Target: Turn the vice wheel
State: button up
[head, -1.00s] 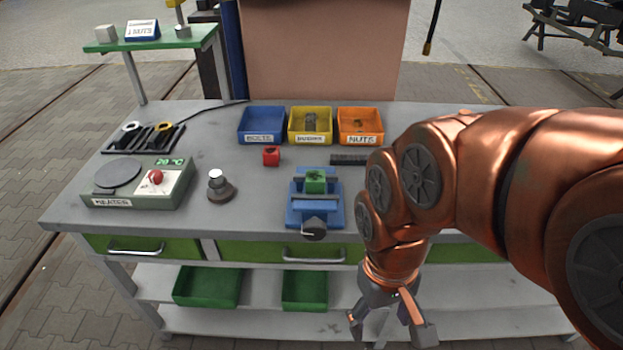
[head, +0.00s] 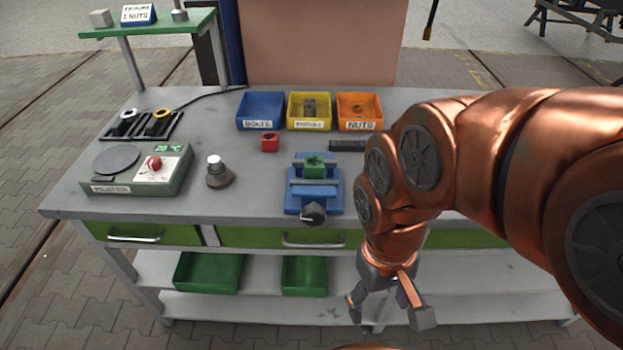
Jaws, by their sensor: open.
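A blue vice (head: 301,196) stands at the front middle of the grey workbench. A green block (head: 316,168) sits between its jaws. The dark vice wheel (head: 313,214) is on the side facing me, at the bench's front edge. My gripper (head: 388,314) hangs with its fingers spread, empty, in front of the bench. It is lower than the vice and to the right of the wheel, clear of it.
Blue (head: 261,111), yellow (head: 309,111) and orange (head: 359,111) bins stand behind the vice. A red block (head: 270,142) lies near them. A heater (head: 138,170) and a round-based silver-topped piece (head: 218,171) stand to the left. Green drawers (head: 265,237) run under the benchtop.

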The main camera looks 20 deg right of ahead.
aim_at(313, 214)
jog(key=u, duration=0.3)
jog(key=k, duration=0.25)
jog(key=u, duration=1.2)
jog(key=k, duration=0.85)
jog(key=u, duration=0.85)
